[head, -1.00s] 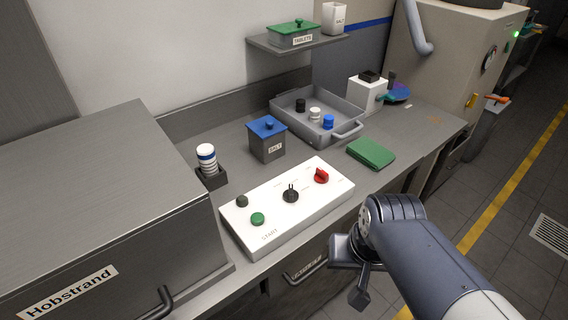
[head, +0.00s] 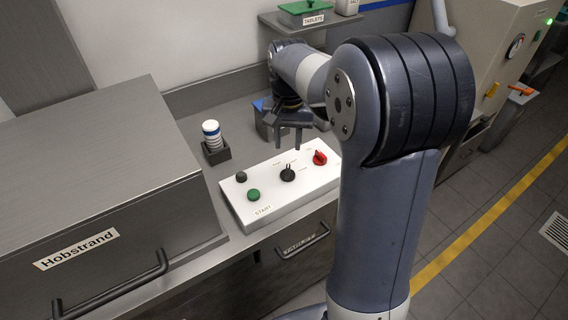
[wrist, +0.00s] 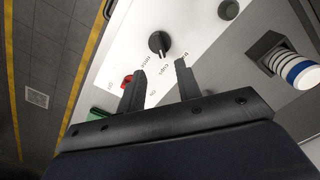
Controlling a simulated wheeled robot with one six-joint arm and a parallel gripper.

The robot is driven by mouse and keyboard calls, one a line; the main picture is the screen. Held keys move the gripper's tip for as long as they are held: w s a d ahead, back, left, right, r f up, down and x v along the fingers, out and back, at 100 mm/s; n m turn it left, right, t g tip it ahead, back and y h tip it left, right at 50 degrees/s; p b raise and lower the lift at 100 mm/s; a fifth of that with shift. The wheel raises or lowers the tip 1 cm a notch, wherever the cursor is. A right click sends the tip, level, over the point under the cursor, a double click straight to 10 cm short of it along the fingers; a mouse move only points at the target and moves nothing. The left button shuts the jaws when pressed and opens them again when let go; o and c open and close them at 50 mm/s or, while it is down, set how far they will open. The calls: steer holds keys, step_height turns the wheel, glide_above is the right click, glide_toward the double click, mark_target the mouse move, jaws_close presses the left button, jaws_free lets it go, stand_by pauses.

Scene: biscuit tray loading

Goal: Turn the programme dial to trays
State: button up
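The white control panel (head: 232,200) lies on the counter. A black pointer dial (head: 288,174) sits in its middle with small labels around it, too small to read surely. In the wrist view the black dial (wrist: 159,43) stands just beyond the fingertips, its pointer towards the lower part of the picture. My gripper (head: 288,147) hangs fingers-down above the panel, just behind the dial in the head view. In the wrist view my gripper (wrist: 160,68) is open, with nothing between its fingers and apart from the dial.
The panel also carries a red knob (head: 319,157), a green button (head: 253,195) and a dark knob (head: 241,177). A blue-and-white striped stack (head: 212,134) stands in a dark holder behind it. The blue-lidded box (head: 263,125) is partly hidden by my gripper.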

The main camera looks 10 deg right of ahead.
mark_target(288, 169)
step_height(288, 169, down, 9)
steer(key=shift+f+p, duration=0.1)
steer(key=shift+p, duration=0.3)
steer(key=shift+c, duration=0.2)
jaws_close()
